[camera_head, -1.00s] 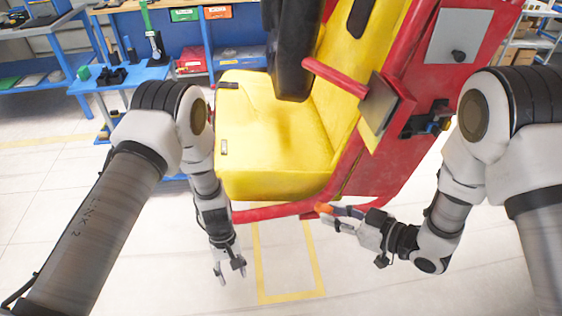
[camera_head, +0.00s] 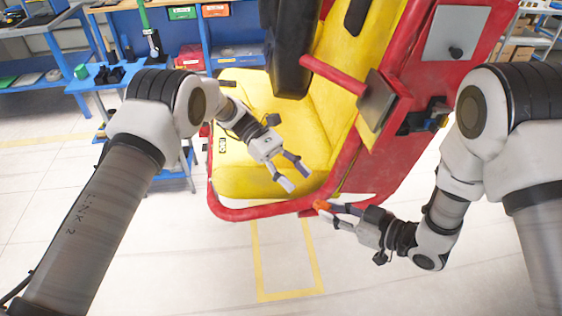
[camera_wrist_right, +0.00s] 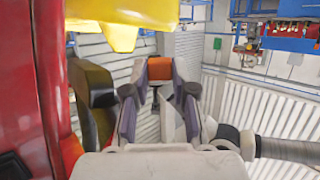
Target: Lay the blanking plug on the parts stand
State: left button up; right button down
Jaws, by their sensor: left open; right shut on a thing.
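My right gripper (camera_head: 330,212) is shut on a small orange piece (camera_head: 320,205), which looks like the blanking plug. In the right wrist view the orange piece (camera_wrist_right: 160,70) sits between the two fingertips, and part of it is hidden by them. It is held near the red lower bar of the seat. My left gripper (camera_head: 298,181) is open and empty, in front of the yellow seat. A small blue stand (camera_head: 88,86) at the upper left, with dark parts on it, may be the parts stand. Both grippers are well away from it.
The red and yellow coaster seat (camera_head: 235,180) fills the middle, with its red side panel (camera_head: 420,165) at right. Blue workbenches with bins (camera_head: 183,13) stand behind. The pale floor (camera_head: 180,255) in front is clear, with a yellow marked outline.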

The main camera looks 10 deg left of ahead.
pick_arm(q)
jog(key=x, duration=0.6)
jog(key=shift+s+d+f, duration=0.2)
jog(key=shift+d, duration=0.05)
grip_shut()
pick_arm(e)
jog(key=c, duration=0.9)
grip_release()
jog(key=shift+o, duration=0.2)
